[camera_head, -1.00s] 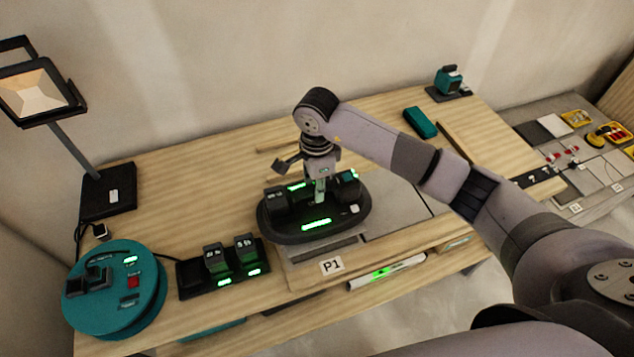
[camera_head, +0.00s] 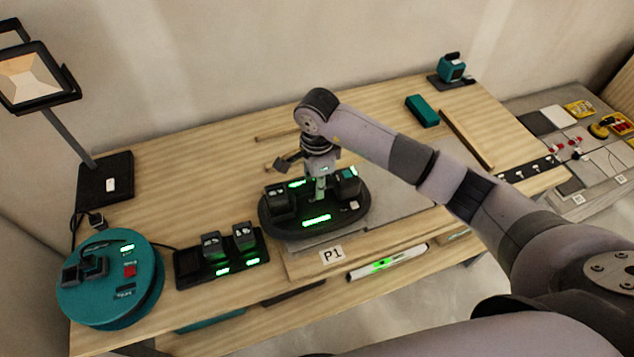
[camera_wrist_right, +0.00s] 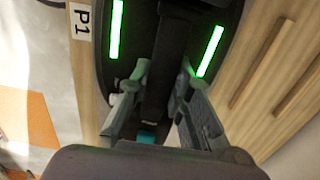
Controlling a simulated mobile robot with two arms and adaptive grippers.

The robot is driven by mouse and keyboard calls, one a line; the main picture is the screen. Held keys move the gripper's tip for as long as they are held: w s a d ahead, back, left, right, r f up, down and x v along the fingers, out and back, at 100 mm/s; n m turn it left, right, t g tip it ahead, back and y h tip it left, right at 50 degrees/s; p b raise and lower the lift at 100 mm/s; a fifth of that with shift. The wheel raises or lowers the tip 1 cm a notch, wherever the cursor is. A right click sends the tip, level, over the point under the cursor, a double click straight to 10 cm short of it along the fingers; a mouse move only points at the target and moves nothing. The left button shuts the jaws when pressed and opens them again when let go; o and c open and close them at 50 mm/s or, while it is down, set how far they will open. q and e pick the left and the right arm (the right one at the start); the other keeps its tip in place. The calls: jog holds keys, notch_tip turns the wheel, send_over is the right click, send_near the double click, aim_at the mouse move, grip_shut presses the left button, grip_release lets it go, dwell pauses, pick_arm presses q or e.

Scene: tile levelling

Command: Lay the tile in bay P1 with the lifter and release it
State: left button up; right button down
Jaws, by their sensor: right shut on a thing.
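The lifter (camera_head: 275,221) is a black oval device with lit green displays, at bay P1 on the bench. My right gripper (camera_head: 320,186) is above its middle and shut on its handle; the right wrist view shows the two fingers (camera_wrist_right: 163,82) around the dark handle (camera_wrist_right: 168,58). A grey slab edge (camera_head: 310,244) shows under the lifter's front; the tile is mostly hidden, and I cannot tell whether it is fully down. The P1 label (camera_head: 331,255) is on the bench's front strip and also in the right wrist view (camera_wrist_right: 81,22). My left gripper is not in view.
A charging dock (camera_head: 190,267) with two black blocks and a round teal device (camera_head: 135,300) stand left. A lamp (camera_head: 38,78) is at back left. A grey surface (camera_head: 400,207) extends right of the lifter. A green-lit level (camera_head: 388,262) is at the front edge. A teal box (camera_head: 422,111) lies behind.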

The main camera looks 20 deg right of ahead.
jog(key=shift+a+f+b, duration=0.1)
jog(key=shift+f+b, duration=0.05)
jog(key=shift+b, duration=0.5)
dwell(1.2)
jog(key=shift+f+b, duration=0.45)
jog(key=shift+b, duration=0.05)
dwell(0.6)
jog(key=c, duration=1.4)
grip_release()
jog(key=shift+s, duration=0.1)
jog(key=shift+o, duration=0.2)
jog(key=shift+s+f, duration=0.1)
jog(key=shift+f, duration=0.15)
notch_tip(320, 180, up, 12)
jog(key=shift+r, duration=0.2)
